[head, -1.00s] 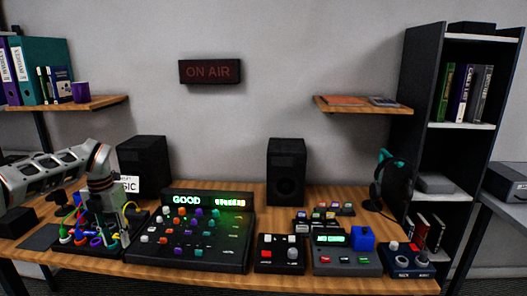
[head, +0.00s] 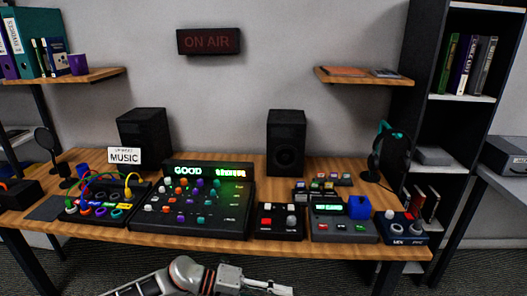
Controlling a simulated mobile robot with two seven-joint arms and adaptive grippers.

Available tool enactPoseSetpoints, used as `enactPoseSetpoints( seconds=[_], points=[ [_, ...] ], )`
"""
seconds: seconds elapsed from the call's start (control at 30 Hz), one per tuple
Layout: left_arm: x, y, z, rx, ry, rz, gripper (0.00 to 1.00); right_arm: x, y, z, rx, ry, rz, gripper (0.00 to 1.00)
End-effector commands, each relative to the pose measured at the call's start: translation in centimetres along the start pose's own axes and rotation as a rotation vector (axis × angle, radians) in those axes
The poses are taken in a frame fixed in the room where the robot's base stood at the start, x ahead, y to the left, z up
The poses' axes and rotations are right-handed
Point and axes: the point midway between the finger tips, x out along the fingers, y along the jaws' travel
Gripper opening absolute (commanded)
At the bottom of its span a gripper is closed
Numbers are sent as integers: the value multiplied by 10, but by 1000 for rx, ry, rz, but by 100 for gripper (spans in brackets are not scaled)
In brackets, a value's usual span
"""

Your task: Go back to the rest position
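My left arm crosses the bottom edge of the head view, in front of the table. Its gripper (head: 272,288) points right, below the table's front edge, and is partly cut off by the frame. Nothing is seen in it, but its finger gap cannot be made out. My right gripper is not in view. The black cable board (head: 112,222) lies at the table's left side, with red, blue, green and yellow cables (head: 131,190) looping over it and coloured ring sockets along its front. No gripper touches it.
The wooden table (head: 290,246) holds a mixer (head: 193,225) with a lit "GOOD" display, small control boxes (head: 279,222), two black speakers (head: 286,143), a "MUSIC" sign (head: 124,156) and a headphone stand (head: 388,160). A dark shelf (head: 450,110) stands at right. Floor shows in front of the table.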

Motion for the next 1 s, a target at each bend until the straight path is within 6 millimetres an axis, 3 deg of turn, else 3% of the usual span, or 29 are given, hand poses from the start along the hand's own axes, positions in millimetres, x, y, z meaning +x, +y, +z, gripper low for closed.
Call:
enactPoseSetpoints(
  seconds=[0.1,0.2,0.33,0.47,0.63,0.77,0.9,1.0],
  points=[
    [23,-22,-17,-146,-98,-185,33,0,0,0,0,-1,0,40],
    [27,-35,-21,-281,-197,-317,33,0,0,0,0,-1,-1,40],
    [17,-38,-19,-478,-338,-463,33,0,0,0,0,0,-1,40],
    [-6,-22,-17,-693,-492,-578,33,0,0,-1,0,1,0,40],
    [-47,28,-26,-992,-703,-679,33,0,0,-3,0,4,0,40],
    [-84,80,-49,-1226,-867,-723,33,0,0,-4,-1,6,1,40],
    [-124,141,-92,-1472,-1040,-735,33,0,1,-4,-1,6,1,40],
    [-148,177,-127,-1618,-1143,-729,33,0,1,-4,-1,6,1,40]
  ],
)
